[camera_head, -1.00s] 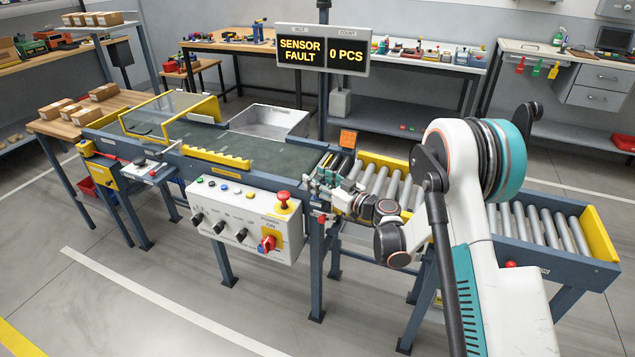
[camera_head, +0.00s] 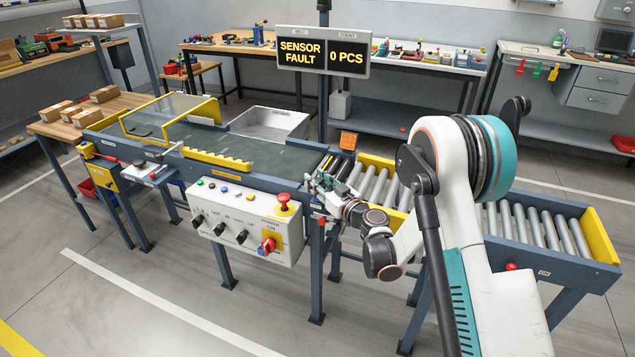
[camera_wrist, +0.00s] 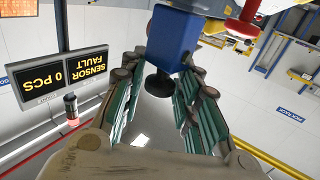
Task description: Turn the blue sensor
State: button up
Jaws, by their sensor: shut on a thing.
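The blue sensor (camera_wrist: 172,38) is a blue block with a dark round part under it, at the top middle of the wrist view. My gripper (camera_wrist: 160,72) has its green-padded fingers on both sides of it and is shut on it. In the head view, my gripper (camera_head: 320,188) is at the conveyor's near side, by the join of belt and rollers. The sensor cannot be made out clearly there. The display (camera_head: 323,50) reads "SENSOR FAULT" and "0 PCS"; it also shows upside down in the wrist view (camera_wrist: 60,77).
The control box (camera_head: 245,220) with a red emergency button (camera_head: 283,200) hangs left of my gripper. The dark belt (camera_head: 255,152) lies behind it, and the roller section (camera_head: 540,228) runs right. The floor in front is clear.

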aim_at(318, 180)
jog(key=shift+s+m+t+h, duration=0.1)
jog(key=shift+m+t+h, duration=1.2)
jog(key=shift+h, duration=0.6)
jog(key=o, duration=0.9)
notch_tip(318, 180, up, 10)
